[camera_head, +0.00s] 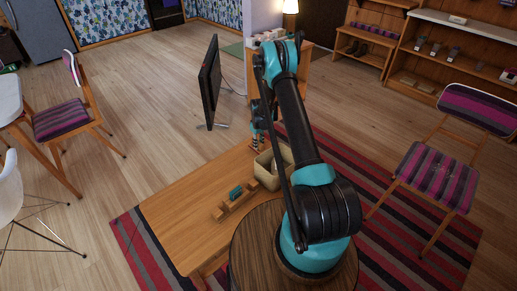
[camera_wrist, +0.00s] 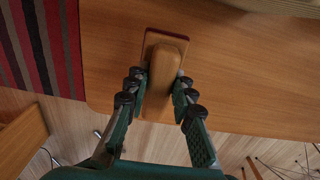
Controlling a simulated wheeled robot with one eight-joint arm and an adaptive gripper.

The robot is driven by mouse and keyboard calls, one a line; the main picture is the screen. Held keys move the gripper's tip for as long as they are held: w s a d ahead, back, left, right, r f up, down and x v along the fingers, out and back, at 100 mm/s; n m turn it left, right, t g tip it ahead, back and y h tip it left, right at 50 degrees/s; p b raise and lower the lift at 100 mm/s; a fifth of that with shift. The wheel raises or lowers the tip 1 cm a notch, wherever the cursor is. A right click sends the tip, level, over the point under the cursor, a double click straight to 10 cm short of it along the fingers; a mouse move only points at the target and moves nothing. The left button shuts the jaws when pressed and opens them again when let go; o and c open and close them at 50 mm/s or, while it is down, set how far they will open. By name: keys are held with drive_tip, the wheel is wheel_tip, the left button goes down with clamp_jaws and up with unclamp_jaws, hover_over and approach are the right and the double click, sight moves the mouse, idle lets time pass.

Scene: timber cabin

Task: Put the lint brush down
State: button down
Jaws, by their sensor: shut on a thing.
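The lint brush (camera_wrist: 162,78) has a light wooden handle and a flat, reddish-edged head, seen in the wrist view. My gripper (camera_wrist: 160,84) is shut on its handle, with the dark fingertips on both sides. The brush is at the wooden table top (camera_wrist: 225,65), close to the table's edge. I cannot tell whether it touches the top. In the head view my gripper (camera_head: 258,141) is low at the far end of the table (camera_head: 180,212); the brush is not clearly visible there.
A beige bin (camera_head: 265,178) stands on the table beside my gripper. A wooden holder with a teal item (camera_head: 235,196) lies nearer the front. The table's left part is clear. A striped chair (camera_head: 437,175) stands to the right, and a black screen (camera_head: 210,80) stands beyond the table.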

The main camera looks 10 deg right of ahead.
sight(259, 148)
drive_tip(key=shift+f, duration=1.75)
drive_tip(key=shift+f, duration=0.15)
drive_tip(key=c, duration=1.3)
unclamp_jaws()
